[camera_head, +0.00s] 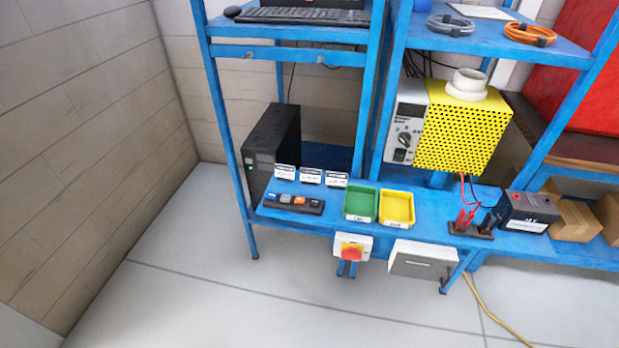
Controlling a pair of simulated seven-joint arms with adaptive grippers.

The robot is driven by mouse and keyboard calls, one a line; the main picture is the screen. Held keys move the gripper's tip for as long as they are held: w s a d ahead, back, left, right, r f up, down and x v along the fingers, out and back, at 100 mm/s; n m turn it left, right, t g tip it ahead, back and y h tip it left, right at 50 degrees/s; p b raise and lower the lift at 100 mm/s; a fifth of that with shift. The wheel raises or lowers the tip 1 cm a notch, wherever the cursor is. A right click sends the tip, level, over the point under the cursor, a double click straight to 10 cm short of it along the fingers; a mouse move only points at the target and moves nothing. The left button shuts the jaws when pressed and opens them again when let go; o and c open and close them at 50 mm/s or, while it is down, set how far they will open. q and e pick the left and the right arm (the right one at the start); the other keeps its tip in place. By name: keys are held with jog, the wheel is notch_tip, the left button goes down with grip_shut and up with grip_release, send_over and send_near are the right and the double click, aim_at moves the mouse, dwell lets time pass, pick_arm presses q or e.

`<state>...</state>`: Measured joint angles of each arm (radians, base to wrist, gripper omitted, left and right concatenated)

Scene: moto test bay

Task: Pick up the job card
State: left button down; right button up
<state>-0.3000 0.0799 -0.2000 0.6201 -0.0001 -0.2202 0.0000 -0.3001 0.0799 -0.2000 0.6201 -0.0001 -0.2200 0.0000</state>
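A white sheet that looks like a card or paper (482,12) lies flat on the upper right blue shelf, near the top edge of the head view. Its print is too small to read, so I cannot tell for sure that it is the job card. A grey cable coil (450,25) lies at its left front and an orange cable coil (530,34) at its right front. Three small white label cards (311,177) stand in a row on the lower shelf. Neither of my grippers is in view.
A keyboard (300,15) is on the upper left shelf. The floor (210,270) in front is mostly clear.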

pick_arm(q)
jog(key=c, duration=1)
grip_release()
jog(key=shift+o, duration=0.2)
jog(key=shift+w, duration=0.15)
